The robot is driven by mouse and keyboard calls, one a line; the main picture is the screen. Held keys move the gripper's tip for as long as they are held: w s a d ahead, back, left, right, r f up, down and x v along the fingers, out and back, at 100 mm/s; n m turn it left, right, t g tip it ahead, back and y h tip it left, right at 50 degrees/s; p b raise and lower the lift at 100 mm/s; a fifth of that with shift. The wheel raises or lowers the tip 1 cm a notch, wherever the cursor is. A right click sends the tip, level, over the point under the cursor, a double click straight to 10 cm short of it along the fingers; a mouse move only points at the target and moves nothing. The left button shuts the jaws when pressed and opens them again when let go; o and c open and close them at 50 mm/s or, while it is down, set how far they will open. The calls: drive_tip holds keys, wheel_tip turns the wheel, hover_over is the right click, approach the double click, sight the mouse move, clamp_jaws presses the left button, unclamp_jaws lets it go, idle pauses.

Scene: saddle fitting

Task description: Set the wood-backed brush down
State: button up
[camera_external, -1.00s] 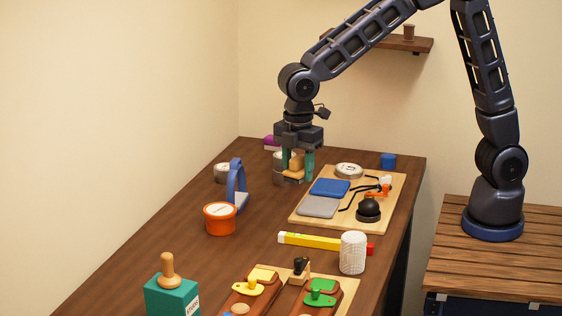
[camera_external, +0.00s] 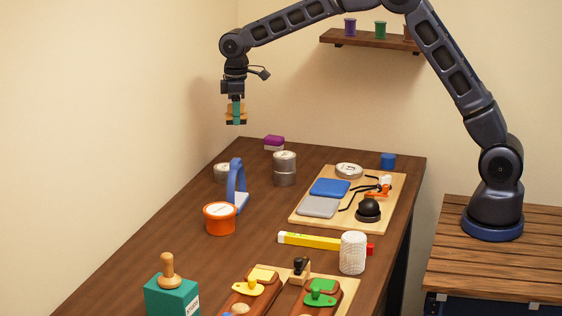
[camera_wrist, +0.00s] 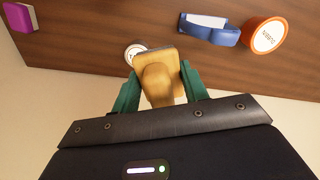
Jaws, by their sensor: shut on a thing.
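My gripper (camera_external: 236,112) is high above the far left part of the table. Its green fingers are shut on the wood-backed brush (camera_external: 236,122), which shows as a tan block with a dark underside. The brush is in the air, clear of the dark wood table (camera_external: 190,226).
Below are a small tin (camera_external: 222,172), a blue strap-like item (camera_external: 236,187), an orange tub (camera_external: 220,218), stacked grey tins (camera_external: 285,168) and a purple-and-white block (camera_external: 274,142). A board (camera_external: 297,221) with pads stands right. The wall is close on the left.

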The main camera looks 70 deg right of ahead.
sight(249, 162)
drive_tip(key=w+d+f+m, duration=0.1)
drive_tip(key=w+d+m, duration=0.1)
drive_tip(key=d, duration=0.8)
drive_tip(key=w+d+m, duration=0.2)
drive_tip(key=d, duration=0.9)
wheel_tip(249, 162, down, 20)
drive_tip(key=shift+w+r, duration=0.1)
drive_tip(key=shift+f, duration=0.2)
drive_tip(key=o, duration=1)
drive_tip(key=shift+r, duration=0.1)
